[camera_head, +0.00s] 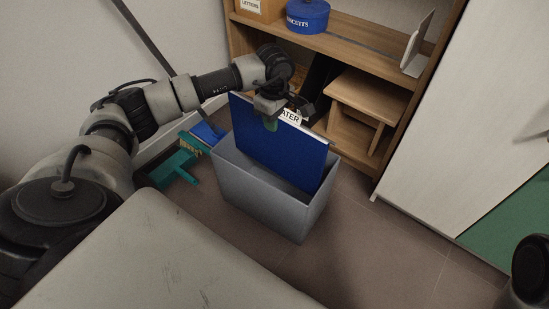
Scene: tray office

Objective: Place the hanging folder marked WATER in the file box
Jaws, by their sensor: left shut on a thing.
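The blue hanging folder (272,146) stands upright with its lower part inside the grey file box (262,199). Its white label (290,117) shows "ATER"; the first letter is hidden behind my gripper. My left gripper (270,119) is shut on the top edge of the folder, near its middle. The file box stands on the floor, and its front wall hides the folder's bottom edge. I cannot tell whether the folder touches the box's bottom. My right gripper is not visible; only a dark part of mine (531,268) shows at the lower right.
A wooden shelf (345,52) behind the box holds a round blue tin (307,16) and a box marked LETTERS (262,8). A small wooden stand (369,98) is behind right. A teal dustpan (180,163) lies left of the box. Floor right of the box is clear.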

